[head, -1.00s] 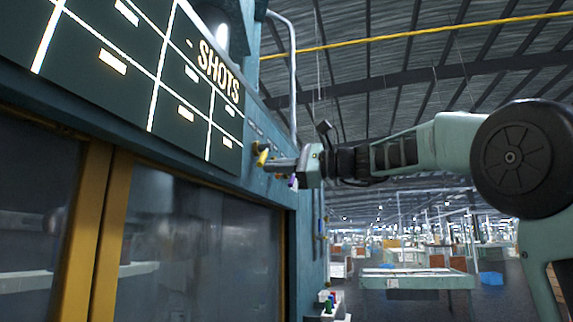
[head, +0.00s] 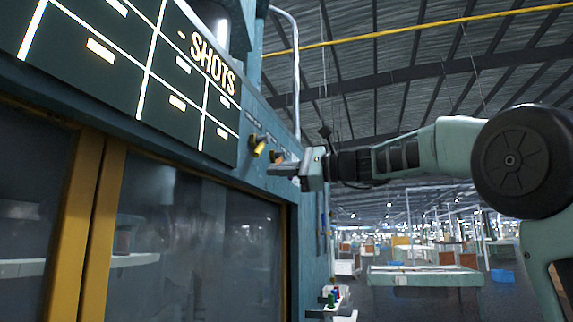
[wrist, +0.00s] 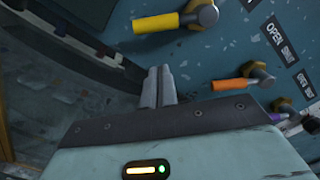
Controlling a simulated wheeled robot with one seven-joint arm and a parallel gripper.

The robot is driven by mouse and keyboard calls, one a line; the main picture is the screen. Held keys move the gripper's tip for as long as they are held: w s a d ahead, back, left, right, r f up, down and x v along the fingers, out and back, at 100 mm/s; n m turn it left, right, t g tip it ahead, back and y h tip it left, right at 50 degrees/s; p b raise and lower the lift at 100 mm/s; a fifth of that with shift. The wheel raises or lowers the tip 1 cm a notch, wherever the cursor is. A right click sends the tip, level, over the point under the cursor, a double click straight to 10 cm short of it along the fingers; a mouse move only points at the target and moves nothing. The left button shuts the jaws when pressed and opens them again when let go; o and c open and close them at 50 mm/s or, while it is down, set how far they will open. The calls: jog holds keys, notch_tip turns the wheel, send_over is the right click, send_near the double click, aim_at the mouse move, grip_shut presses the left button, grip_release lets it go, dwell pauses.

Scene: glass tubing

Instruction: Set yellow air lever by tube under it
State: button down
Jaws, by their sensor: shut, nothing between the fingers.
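The yellow lever (head: 259,149) sticks out from the teal panel, right of the dark SHOTS board. In the wrist view the yellow lever (wrist: 157,22) lies near the top, its handle pointing left from a brass valve. An orange lever (wrist: 230,84) and a partly hidden purple lever (wrist: 278,117) sit lower right. My gripper (wrist: 160,85) is shut and empty, with its fingertips apart from the yellow lever. In the head view my gripper (head: 280,169) is below and right of the yellow lever. I cannot make out a tube under the lever.
Label plates (wrist: 277,37) reading OPEN and SHUT are beside the valves. The SHOTS board (head: 110,60) hangs above dark glass doors with a yellow frame (head: 90,220). A pale pipe (head: 296,70) rises behind the panel. Open floor and a table (head: 425,280) lie to the right.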

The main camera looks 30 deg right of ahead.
jog(key=b+v, duration=0.3)
jog(key=v, duration=0.7)
jog(key=shift+d+f+b, duration=0.15)
jog(key=shift+f+b, duration=0.05)
jog(key=shift+b, duration=0.15)
jog(key=shift+w, duration=0.15)
